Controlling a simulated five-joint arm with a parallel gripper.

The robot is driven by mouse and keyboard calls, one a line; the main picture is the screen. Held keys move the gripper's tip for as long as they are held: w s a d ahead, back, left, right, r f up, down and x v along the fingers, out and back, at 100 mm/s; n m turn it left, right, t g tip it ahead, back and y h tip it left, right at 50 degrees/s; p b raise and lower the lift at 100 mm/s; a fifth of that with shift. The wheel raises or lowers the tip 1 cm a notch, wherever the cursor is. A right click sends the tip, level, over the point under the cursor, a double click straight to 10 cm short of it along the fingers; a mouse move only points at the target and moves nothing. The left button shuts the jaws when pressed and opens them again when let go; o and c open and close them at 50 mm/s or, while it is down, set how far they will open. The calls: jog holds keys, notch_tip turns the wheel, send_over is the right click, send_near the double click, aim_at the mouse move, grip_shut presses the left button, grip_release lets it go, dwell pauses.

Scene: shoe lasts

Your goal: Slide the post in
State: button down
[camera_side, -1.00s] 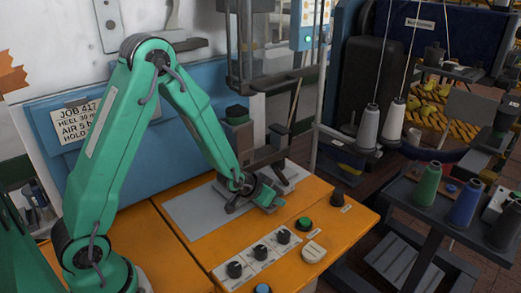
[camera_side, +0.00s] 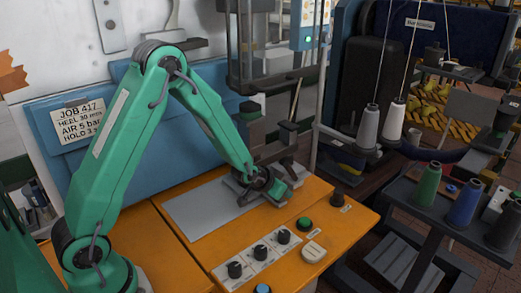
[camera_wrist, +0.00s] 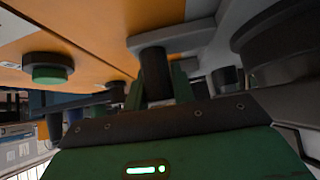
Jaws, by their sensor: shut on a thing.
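The post, a dark cylinder (camera_wrist: 153,62) joined to a grey flange-like piece, sits between the green fingers of my gripper (camera_wrist: 160,92) in the wrist view. My gripper is shut on it. In the side view my gripper (camera_side: 264,184) is low over the right end of the grey plate (camera_side: 195,215) on the orange bench. A grey part (camera_side: 247,197) shows just below and left of the fingers; I cannot tell whether it is the post's flange. The post's far end and any opening for it are hidden.
A dark upright fixture (camera_side: 287,135) stands just behind my gripper. A green button (camera_side: 304,224) and several black knobs are at the bench front; the green button also shows in the wrist view (camera_wrist: 47,74). The plate's left part is clear.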

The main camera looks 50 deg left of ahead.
jog(key=shift+w, duration=0.3)
jog(key=c, duration=1.2)
grip_release()
jog(key=shift+s+r, duration=0.15)
jog(key=shift+s, duration=0.05)
jog(key=shift+v, duration=3.7)
jog(key=shift+r, duration=0.1)
